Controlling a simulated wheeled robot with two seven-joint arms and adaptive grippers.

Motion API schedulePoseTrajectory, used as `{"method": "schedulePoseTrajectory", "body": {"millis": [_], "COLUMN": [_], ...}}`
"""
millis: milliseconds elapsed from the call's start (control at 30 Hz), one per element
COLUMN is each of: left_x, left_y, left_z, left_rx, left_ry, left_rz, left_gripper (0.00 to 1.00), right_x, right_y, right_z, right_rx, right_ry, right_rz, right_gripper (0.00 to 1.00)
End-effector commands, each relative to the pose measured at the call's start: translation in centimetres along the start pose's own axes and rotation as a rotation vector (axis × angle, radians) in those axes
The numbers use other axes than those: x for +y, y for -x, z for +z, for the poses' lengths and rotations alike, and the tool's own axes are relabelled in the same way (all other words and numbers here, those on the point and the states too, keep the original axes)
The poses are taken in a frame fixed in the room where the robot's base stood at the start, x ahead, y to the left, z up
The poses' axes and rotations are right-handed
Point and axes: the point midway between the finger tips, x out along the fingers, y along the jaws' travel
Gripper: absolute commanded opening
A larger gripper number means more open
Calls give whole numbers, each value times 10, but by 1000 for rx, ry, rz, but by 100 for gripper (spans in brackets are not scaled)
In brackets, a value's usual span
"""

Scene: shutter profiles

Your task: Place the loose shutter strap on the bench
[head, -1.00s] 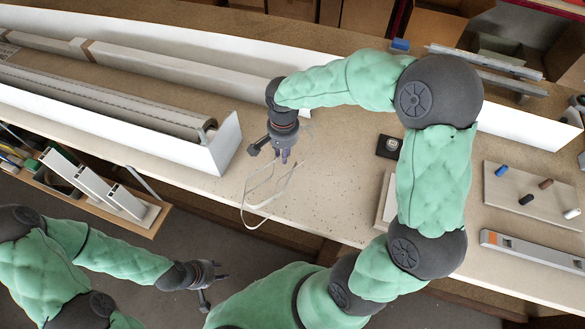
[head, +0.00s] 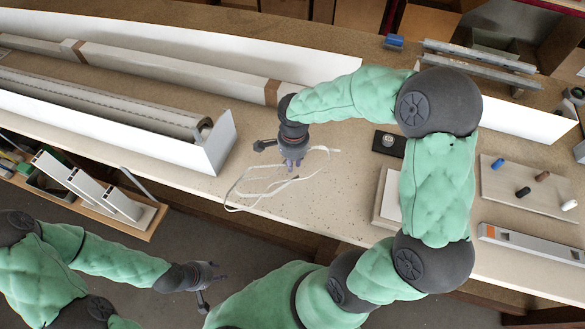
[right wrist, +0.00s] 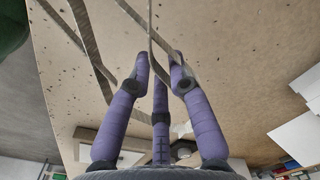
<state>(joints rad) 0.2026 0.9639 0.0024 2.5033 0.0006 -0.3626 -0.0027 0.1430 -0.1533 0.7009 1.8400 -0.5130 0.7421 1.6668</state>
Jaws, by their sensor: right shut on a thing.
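The loose shutter strap (head: 258,186) is a thin pale band in loose loops. It spreads over the bench (head: 325,208) near the front edge, and its left loop reaches that edge. My right gripper (head: 293,164) points down over the bench, with its fingers shut on the strap. In the right wrist view the strap (right wrist: 88,45) runs grey from between the purple fingertips (right wrist: 160,65) across the speckled bench top (right wrist: 235,50). I cannot tell whether every loop rests on the surface. My left gripper (head: 208,285) is in front of the bench, with its fingers spread and empty.
A long white box with a rolled shutter (head: 205,130) inside ends just left of my right gripper. A small black block (head: 389,144) and a pale plate (head: 388,200) lie to the right. A board with several small rollers (head: 520,190) is further right.

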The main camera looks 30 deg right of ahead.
Motion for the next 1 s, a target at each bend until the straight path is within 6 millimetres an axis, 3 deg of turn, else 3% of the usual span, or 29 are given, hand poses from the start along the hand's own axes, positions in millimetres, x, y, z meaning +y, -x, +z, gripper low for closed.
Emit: {"method": "schedulePoseTrajectory", "body": {"millis": [200, 600, 633, 700, 1000], "left_x": [-3, -4, -4, -4, -4], "left_y": [-10, -12, -12, -11, -11], "left_z": [0, 0, 0, 0, 0], "left_rx": [0, 0, 0, 0, 0], "left_ry": [0, 0, 0, 0, 0], "left_rz": [0, 0, 0, 0, 0], "left_gripper": [40, 40, 40, 40, 40], "right_x": [2, 1, 2, 2, 2], "right_y": [-35, -41, -40, -40, -39], "right_z": [0, 0, 0, 0, 0], "right_rx": [-1, 0, 0, -1, -1], "right_ry": [1, 1, 1, 1, 1], "right_rz": [3, 1, 1, 1, 1], "right_gripper": [0, 0, 26, 44, 44]}}
